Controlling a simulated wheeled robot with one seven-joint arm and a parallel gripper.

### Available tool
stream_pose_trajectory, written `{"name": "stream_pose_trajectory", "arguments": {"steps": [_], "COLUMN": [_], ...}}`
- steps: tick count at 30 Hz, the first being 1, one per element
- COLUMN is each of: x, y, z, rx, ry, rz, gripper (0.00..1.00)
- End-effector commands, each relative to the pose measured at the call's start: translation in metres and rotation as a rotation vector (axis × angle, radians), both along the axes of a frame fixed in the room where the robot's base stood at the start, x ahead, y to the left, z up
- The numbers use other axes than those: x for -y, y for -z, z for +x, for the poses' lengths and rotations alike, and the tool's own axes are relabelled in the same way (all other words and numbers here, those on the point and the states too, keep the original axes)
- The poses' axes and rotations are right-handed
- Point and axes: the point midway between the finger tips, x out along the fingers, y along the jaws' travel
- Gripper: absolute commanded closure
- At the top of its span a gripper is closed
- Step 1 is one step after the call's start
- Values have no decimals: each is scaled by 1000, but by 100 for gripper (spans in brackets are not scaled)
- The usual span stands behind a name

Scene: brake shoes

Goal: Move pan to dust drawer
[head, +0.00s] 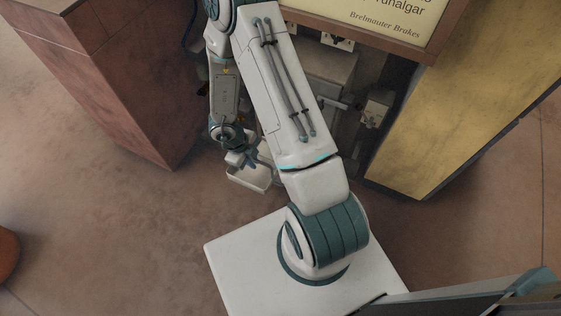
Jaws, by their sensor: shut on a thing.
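A small pale, shallow pan (250,180) hangs low over the brown floor in the head view, left of my upper arm link. My gripper (248,161) is at the pan's upper edge and is shut on it; the fingertips are small and partly hidden. My arm covers part of the pan's right side. I cannot pick out the dust drawer for certain; the open bay with grey machine parts (330,68) under the sign is partly hidden behind my arm.
A reddish-brown cabinet (125,90) stands to the left of my gripper. A yellow panel (440,110) stands on the right, and a framed sign (375,18) is above the bay. An orange rounded object (6,255) is at the left edge. The floor at lower left is clear.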

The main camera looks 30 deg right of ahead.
Motion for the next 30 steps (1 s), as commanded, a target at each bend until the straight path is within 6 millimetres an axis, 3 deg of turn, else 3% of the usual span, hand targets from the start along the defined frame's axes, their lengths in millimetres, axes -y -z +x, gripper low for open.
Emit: {"name": "stream_pose_trajectory", "arguments": {"steps": [12, 22, 30], "x": [85, 140, 136], "y": [1, 4, 70], "z": [66, 109, 106], "rx": [4, 1, -3], "ry": [9, 4, -1], "rz": [0, 1, 0], "gripper": [100, 100, 100]}}
